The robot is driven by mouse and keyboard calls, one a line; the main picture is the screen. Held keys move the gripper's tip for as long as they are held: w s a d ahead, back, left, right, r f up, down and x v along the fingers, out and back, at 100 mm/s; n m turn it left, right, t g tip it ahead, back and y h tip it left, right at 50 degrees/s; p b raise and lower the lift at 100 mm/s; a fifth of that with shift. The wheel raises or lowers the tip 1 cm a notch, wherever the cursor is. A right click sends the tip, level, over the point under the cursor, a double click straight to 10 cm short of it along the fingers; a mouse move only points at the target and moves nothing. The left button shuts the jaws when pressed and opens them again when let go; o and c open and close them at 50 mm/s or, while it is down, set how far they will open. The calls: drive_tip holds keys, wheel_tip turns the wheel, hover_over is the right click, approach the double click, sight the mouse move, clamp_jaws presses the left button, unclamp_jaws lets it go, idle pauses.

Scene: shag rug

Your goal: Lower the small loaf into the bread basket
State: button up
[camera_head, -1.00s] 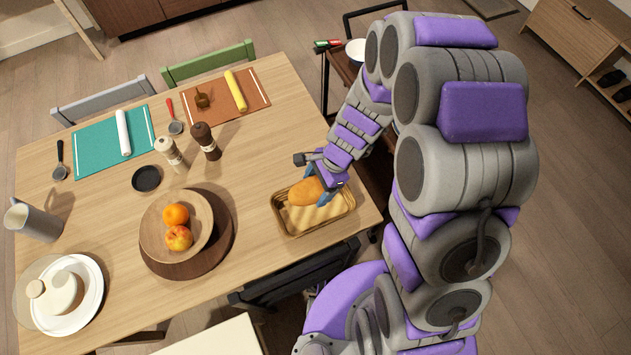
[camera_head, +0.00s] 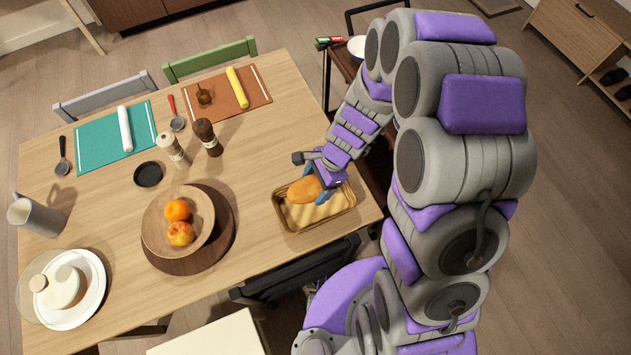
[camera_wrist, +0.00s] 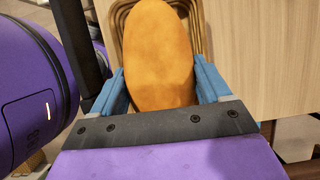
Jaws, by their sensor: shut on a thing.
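The small loaf (camera_head: 304,190) is orange-brown and oval. My gripper (camera_head: 321,190) is shut on it, with the blue fingers on either side of the loaf (camera_wrist: 158,58) in the wrist view. The bread basket (camera_head: 289,228) is a tan, rectangular woven basket near the table's right front edge. The loaf is over the basket's left and back part in the head view. Whether it touches the basket floor I cannot tell. In the wrist view the basket's rim (camera_wrist: 119,14) shows behind the loaf, which hides most of it.
A wooden fruit bowl (camera_head: 155,222) with an orange and a peach stands on a round dark board, left of the basket. Pepper and salt mills (camera_head: 207,138) stand farther back. A black chair (camera_head: 295,275) is at the table's front edge. The table between bowl and basket is clear.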

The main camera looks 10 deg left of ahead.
sight(316, 191)
drive_tip(key=shift+f+b, duration=0.7)
drive_tip(key=shift+f, duration=1.55)
drive_tip(key=shift+f+b, duration=0.4)
drive_tip(key=shift+f, duration=0.65)
drive_tip(key=o, duration=1.1)
drive_tip(key=p+v, duration=0.4)
drive_tip(key=v, duration=1.2)
drive_tip(key=shift+w+r, duration=0.2)
drive_tip(key=shift+w+d+r, duration=0.1)
drive_tip(key=shift+d+r, duration=0.1)
drive_tip(key=shift+r, duration=0.15)
